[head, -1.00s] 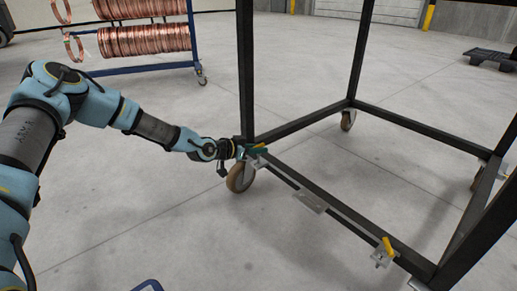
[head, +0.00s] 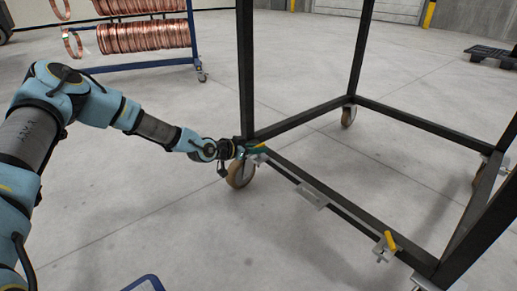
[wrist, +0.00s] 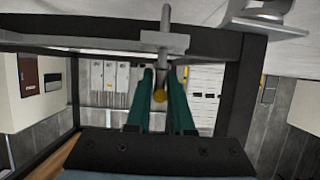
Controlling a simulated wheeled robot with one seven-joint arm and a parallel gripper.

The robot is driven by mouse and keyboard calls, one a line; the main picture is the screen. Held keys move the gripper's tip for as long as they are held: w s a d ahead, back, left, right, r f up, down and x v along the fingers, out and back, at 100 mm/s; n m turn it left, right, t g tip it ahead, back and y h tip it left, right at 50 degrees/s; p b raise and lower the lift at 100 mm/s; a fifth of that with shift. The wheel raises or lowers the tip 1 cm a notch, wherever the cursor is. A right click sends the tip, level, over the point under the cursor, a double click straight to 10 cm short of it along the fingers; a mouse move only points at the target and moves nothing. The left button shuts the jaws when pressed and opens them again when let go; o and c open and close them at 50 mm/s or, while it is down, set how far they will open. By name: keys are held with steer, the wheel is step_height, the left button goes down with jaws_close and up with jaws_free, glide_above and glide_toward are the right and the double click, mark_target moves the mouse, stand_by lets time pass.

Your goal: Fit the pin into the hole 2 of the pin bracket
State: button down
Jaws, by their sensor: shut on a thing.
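My gripper (head: 242,151) is at the near left corner of the black frame, low by the caster. In the wrist view its green fingers (wrist: 162,105) are shut around the pin (wrist: 159,96), whose yellow end shows between them. A grey rod runs from there up to a grey pin bracket (wrist: 180,43) on the frame's bar, and grey metal also shows beyond it. I cannot tell whether the pin passes through the bracket or which hole it faces. In the head view the bracket is partly hidden by the gripper.
Another bracket with a yellow-handled pin (head: 390,240) sits at the right end of the same bar (head: 355,222). A grey plate (head: 312,195) lies midway. A caster (head: 240,174) is just below my gripper. A rack of copper coils (head: 147,37) stands behind.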

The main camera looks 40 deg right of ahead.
steer(key=shift+f+b, duration=0.4)
steer(key=shift+f, duration=0.3)
steer(key=c, duration=0.7)
jaws_free()
steer(key=p+v, duration=0.4)
steer(key=v, duration=0.7)
steer(key=shift+d+p, duration=0.1)
steer(key=shift+p, duration=0.2)
